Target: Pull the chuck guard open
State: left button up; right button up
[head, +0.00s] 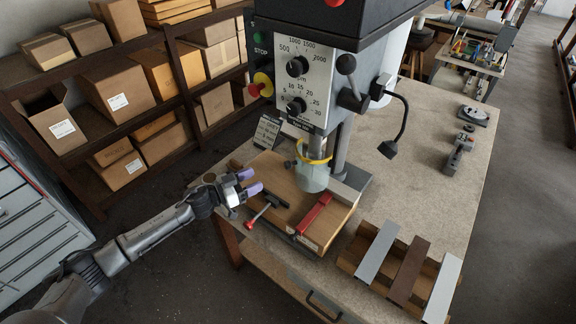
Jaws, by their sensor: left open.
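The chuck guard (313,178) is a clear, slightly green shield hanging below the drill press head. A yellow band (303,153) runs around its upper part. The guard surrounds the space under the spindle, so it appears closed. My left gripper (256,182) comes in from the left, with purple fingers pointing right toward the guard. It is open and empty, apart from the guard by a clear gap, above the left side of the wooden board. My right gripper is not in view.
A wooden board (283,173) under the guard carries a red vise bar (314,214) and a black handle with a red knob (249,224). Shutter profiles (409,270) lie on a wooden rack at the front right. A black lamp (388,149) hangs right of the column.

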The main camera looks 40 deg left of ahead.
aim_at(288, 165)
pick_arm(q)
jog(key=x, duration=1.2)
jog(key=shift+w+d+p, duration=0.1)
jog(key=shift+w+p, duration=0.25)
jog(key=shift+w, duration=0.05)
jog(key=shift+c, duration=0.3)
jog(key=shift+r, duration=0.1)
grip_shut()
